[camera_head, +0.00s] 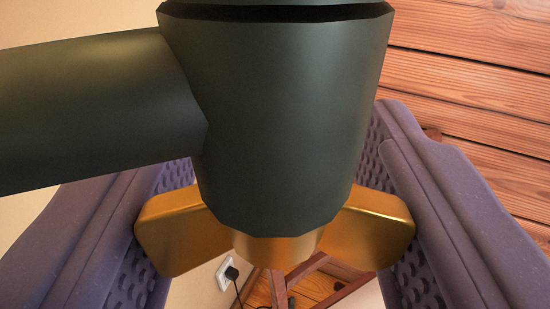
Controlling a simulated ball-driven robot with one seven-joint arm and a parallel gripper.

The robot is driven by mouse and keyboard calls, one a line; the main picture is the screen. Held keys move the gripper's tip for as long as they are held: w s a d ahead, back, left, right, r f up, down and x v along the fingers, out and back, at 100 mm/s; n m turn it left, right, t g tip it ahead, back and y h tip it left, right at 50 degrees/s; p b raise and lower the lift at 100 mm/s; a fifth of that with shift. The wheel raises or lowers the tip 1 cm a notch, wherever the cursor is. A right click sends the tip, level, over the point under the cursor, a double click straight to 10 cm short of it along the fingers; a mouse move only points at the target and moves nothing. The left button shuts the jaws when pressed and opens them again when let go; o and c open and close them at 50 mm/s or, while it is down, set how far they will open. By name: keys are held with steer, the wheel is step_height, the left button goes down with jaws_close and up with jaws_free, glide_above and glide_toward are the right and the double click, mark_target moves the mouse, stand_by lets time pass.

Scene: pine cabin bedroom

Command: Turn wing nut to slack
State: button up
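A brass wing nut (374,230) sits under the lower end of a dark green-grey fitting (285,120). Its left wing (183,229) points left and its other wing points right. The fitting hides the upper part of its middle. My gripper (282,190) has purple fingers with studded inner pads. One finger is left of the nut and one is right, so the fingers straddle both wings. The wing ends overlap the pads in this view. I cannot tell whether the pads press on them or stand slightly apart.
A dark arm of the fitting (90,110) runs off to the left. A pine plank wall (480,90) is at the right. A socket with a black plug (228,272) is on the pale wall below. A wooden piece of furniture (315,285) stands in the background.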

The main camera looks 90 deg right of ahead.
mark_target(268, 271)
steer(key=shift+s+m+g+p, duration=0.1)
steer(key=shift+m+g+p, duration=0.25)
steer(key=shift+m+g, duration=0.4)
steer(key=o, duration=1)
steer(key=shift+c, duration=0.2)
steer(key=a, duration=0.2)
steer(key=a+p, duration=0.1)
steer(key=a, duration=0.2)
steer(key=w+a, duration=0.1)
steer(key=a, duration=0.1)
steer(key=shift+a+p, duration=0.3)
steer(key=shift+a, duration=0.05)
steer(key=shift+a, duration=0.1)
